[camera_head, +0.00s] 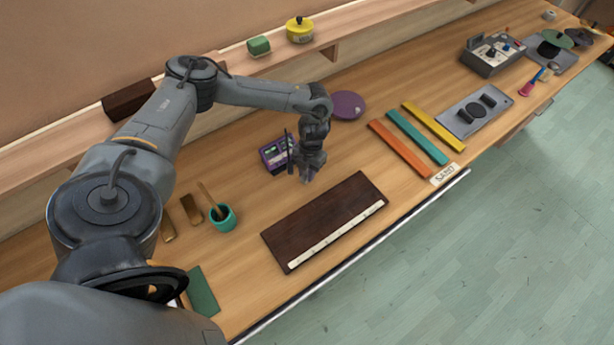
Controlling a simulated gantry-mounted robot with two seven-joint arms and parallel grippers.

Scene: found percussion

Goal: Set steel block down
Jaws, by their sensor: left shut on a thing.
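My left gripper (309,175) reaches in from the left and points down over the bench, just behind the far edge of a dark wooden board (322,215) with a pale marked strip along its front. It is shut on a small grey thing, which I take for the steel block. The block is mostly hidden and blends with the grey fingers, so I cannot tell whether it touches the bench. My right gripper is not in view.
A purple device (272,157) stands close left of the gripper. A teal cup (223,219) holds a stick at the left. Orange (400,149), teal (418,138) and yellow (433,127) bars lie to the right. A purple disc (347,105) lies behind. Bench between board and bars is clear.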

